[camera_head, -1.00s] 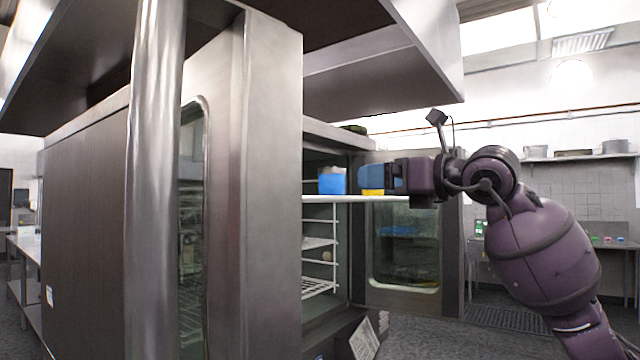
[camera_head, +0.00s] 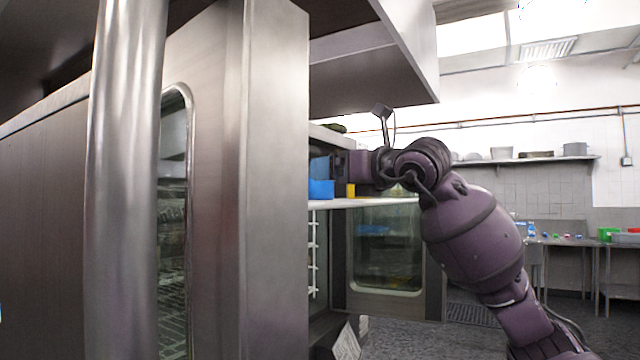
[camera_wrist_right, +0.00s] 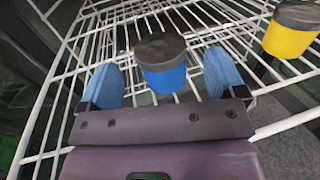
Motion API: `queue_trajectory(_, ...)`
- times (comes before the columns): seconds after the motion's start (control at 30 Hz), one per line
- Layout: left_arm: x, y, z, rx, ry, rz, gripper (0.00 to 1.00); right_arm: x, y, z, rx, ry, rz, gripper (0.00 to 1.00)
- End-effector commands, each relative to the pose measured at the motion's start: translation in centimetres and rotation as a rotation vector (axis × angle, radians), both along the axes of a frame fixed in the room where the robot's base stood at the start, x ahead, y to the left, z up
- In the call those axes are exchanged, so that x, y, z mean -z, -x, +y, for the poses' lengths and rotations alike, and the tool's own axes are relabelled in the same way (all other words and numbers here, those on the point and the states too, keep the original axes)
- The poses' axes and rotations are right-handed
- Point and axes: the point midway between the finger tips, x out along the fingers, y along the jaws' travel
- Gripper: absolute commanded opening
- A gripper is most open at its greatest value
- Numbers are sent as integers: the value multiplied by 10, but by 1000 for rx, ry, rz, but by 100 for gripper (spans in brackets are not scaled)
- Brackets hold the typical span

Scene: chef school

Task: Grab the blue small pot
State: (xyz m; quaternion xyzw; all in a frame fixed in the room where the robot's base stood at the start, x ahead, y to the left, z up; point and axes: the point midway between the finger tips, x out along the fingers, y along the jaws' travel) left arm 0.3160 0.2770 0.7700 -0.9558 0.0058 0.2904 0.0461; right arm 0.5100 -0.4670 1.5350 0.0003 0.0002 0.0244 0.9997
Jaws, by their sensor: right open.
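The blue small pot (camera_wrist_right: 163,78), with a dark grey top, stands on a white wire rack in the right wrist view. My right gripper (camera_wrist_right: 160,68) is open, with its two blue fingers on either side of the pot. A gap shows between the pot and each finger. In the head view the blue pot (camera_head: 321,190) is partly hidden behind the oven's metal edge, and my right gripper (camera_head: 322,168) is at it. My left gripper is not in view.
A yellow pot (camera_wrist_right: 290,30) with a grey top stands on the rack to the right of the blue one. The wire rack (camera_wrist_right: 60,100) is inside a steel oven. A large steel door and handle (camera_head: 125,200) fill the left of the head view.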

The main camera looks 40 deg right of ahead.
Motion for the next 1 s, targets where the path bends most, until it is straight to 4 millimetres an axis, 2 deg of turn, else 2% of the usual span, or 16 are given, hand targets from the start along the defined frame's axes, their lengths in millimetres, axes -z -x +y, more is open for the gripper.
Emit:
queue_trajectory(0.4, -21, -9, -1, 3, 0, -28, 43, -2, -46, 3, -2, -1, -2, 89)
queue_trajectory(0.73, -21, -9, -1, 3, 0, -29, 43, 0, -52, 3, -1, 1, 0, 89)
queue_trajectory(1.0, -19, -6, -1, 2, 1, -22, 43, 0, -52, 3, -1, 1, 0, 48)
